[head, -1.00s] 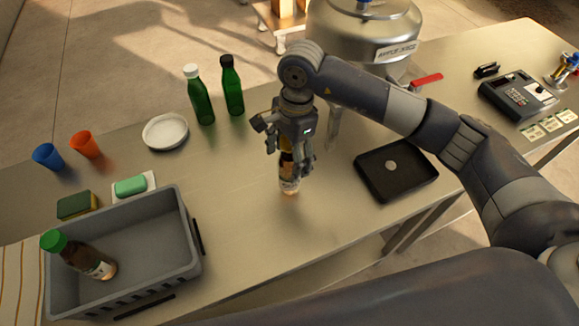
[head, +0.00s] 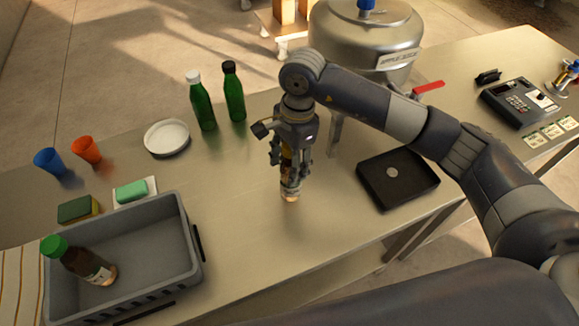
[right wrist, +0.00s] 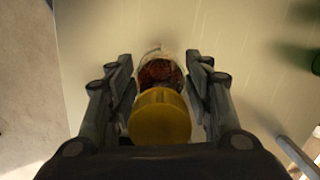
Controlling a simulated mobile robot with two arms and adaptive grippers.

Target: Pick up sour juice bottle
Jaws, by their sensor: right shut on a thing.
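My right gripper (head: 290,160) points straight down over the middle of the table and is shut on a bottle (head: 290,188). Only the bottle's lower part with a pale label shows below the fingers in the head view. In the right wrist view the bottle's yellow cap (right wrist: 160,117) and brown body (right wrist: 160,73) sit between the two fingers (right wrist: 160,95). The bottle is upright; I cannot tell whether its base touches the table. A similar brown bottle with a green cap (head: 54,247) leans inside the grey crate (head: 185,240). My left gripper is not in view.
Two green bottles (head: 203,108) (head: 233,95) and a white dish (head: 166,138) stand behind. Orange and blue cups (head: 86,150) (head: 48,161), a sponge (head: 77,209) and green soap (head: 131,190) are left. A black tray (head: 400,200) lies right, a steel tank (head: 350,40) behind.

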